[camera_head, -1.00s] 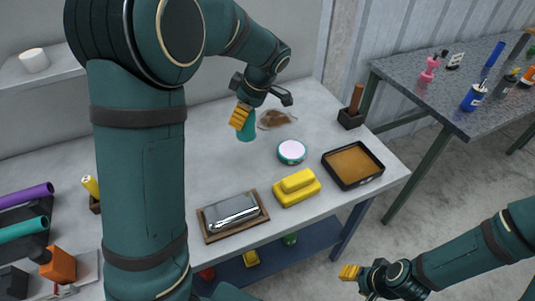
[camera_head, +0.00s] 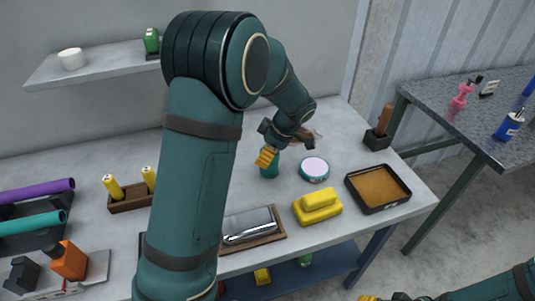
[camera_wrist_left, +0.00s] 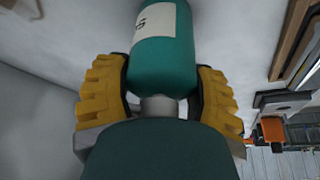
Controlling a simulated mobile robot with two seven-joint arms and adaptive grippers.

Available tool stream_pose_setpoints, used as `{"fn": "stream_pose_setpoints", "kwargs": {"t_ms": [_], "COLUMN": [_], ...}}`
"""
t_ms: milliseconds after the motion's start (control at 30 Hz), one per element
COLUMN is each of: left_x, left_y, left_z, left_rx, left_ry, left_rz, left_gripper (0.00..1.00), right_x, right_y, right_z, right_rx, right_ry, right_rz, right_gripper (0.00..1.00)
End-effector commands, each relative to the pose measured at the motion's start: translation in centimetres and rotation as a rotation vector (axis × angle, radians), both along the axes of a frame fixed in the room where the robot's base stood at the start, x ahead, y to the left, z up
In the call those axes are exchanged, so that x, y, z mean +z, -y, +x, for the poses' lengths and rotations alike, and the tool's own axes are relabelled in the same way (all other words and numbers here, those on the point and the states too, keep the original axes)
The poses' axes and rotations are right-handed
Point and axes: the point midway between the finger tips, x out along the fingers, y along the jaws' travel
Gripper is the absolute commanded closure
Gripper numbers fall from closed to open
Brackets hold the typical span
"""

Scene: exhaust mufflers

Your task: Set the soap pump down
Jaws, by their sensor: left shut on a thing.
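The soap pump is a teal bottle (camera_head: 269,169) with a white label, which shows in the left wrist view (camera_wrist_left: 163,62). My left gripper (camera_head: 266,157) is shut around its grey neck, with one yellow finger on each side in the left wrist view (camera_wrist_left: 158,105). The bottle hangs below the fingers at the grey workbench (camera_head: 195,146), left of a round teal tin. I cannot tell whether its base touches the bench. Its top is hidden by the gripper.
Nearby are the round tin (camera_head: 314,168), a yellow block (camera_head: 318,207), a black tray (camera_head: 379,188) and a brown-handled tool in a black holder (camera_head: 379,137). A metal piece in a wooden tray (camera_head: 250,226) lies nearer. A pink pump bottle (camera_head: 462,97) stands on the right table.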

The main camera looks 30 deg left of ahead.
Motion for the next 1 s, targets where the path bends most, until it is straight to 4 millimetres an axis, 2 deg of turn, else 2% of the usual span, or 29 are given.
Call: {"fn": "stream_pose_setpoints", "kwargs": {"t_ms": [233,267,333,367,767,867,1000], "left_x": [-0.2,-0.3,-0.2,-0.2,0.4,1.6,4.2], "left_y": [0.0,0.0,0.0,0.0,0.0,0.6,1.7], "left_z": [0.0,0.0,0.0,0.0,0.0,0.2,0.5], "left_rx": [0.000,-0.001,-0.001,-0.001,-0.001,-0.003,-0.004], "left_ry": [0.001,0.001,0.001,0.001,0.001,0.003,0.005], "left_rz": [0.000,0.000,0.000,0.000,0.000,0.001,0.000], "left_gripper": [0.82,0.35,0.10,0.08,0.08,0.08,0.08], "right_x": [-0.3,-0.3,-0.2,-0.2,0.3,0.5,1.2], "right_y": [0.0,0.0,0.0,0.0,0.0,0.0,0.0], "right_z": [0.0,0.0,0.0,0.0,0.0,-0.1,-0.2], "right_rx": [0.000,0.000,0.000,0.000,0.000,0.000,0.000], "right_ry": [0.001,0.001,0.001,0.001,0.000,-0.001,-0.004], "right_rz": [0.000,0.000,0.000,0.000,0.000,0.000,0.001], "right_gripper": [0.53,0.53,0.53,0.53,0.53,0.53,0.53]}}
